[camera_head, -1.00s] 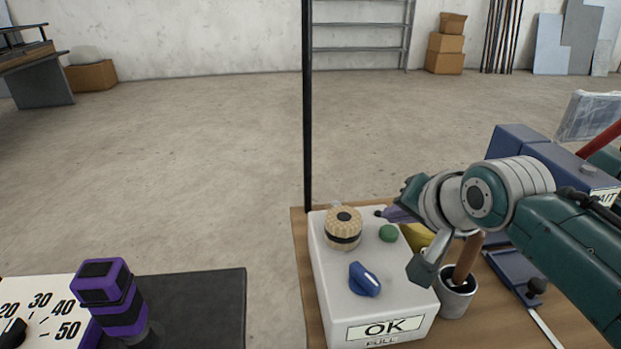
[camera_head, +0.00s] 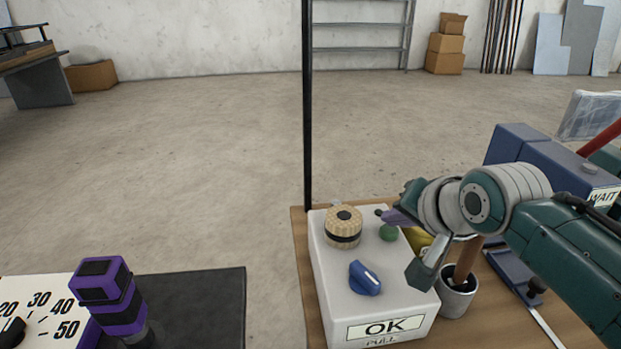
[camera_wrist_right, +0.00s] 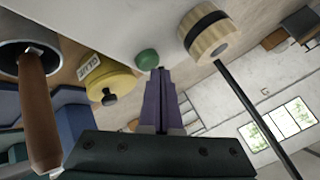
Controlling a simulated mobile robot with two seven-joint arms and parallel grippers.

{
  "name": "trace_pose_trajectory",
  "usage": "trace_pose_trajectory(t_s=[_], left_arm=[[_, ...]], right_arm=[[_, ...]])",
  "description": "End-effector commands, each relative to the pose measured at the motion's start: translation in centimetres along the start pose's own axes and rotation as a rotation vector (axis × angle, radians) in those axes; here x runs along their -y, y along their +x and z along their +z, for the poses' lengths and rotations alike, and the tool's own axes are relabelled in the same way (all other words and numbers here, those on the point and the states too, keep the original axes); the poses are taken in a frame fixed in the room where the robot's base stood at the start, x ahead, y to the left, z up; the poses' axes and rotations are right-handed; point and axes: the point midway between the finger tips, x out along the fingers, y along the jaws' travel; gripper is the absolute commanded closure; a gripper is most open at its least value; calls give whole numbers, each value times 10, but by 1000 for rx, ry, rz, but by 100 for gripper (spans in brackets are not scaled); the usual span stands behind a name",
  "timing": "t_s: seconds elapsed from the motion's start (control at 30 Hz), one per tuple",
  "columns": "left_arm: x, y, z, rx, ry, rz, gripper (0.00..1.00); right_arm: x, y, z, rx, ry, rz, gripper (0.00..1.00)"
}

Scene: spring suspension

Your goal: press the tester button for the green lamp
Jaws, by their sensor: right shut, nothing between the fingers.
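The tester is a pale grey box (camera_head: 325,262) with an OK sign on its front. My left gripper is not in view.
A cup (camera_head: 456,298) with a brown handle stands right of the tester. A blue machine (camera_head: 520,147) with a WAIT sign is at the right. A black post (camera_head: 307,110) rises behind. A purple-black object (camera_head: 110,297) stands at the lower left.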

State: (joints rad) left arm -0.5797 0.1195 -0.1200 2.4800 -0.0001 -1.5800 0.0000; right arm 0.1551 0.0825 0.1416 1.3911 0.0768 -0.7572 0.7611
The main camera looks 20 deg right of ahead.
Motion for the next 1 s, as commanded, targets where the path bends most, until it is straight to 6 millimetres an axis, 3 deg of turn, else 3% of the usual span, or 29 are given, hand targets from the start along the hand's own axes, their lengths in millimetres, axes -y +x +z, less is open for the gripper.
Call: trace_pose_trajectory(t_s=[1.0], left_arm=[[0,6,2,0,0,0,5]], right_arm=[[-5,6,5,0,0,0,100]])
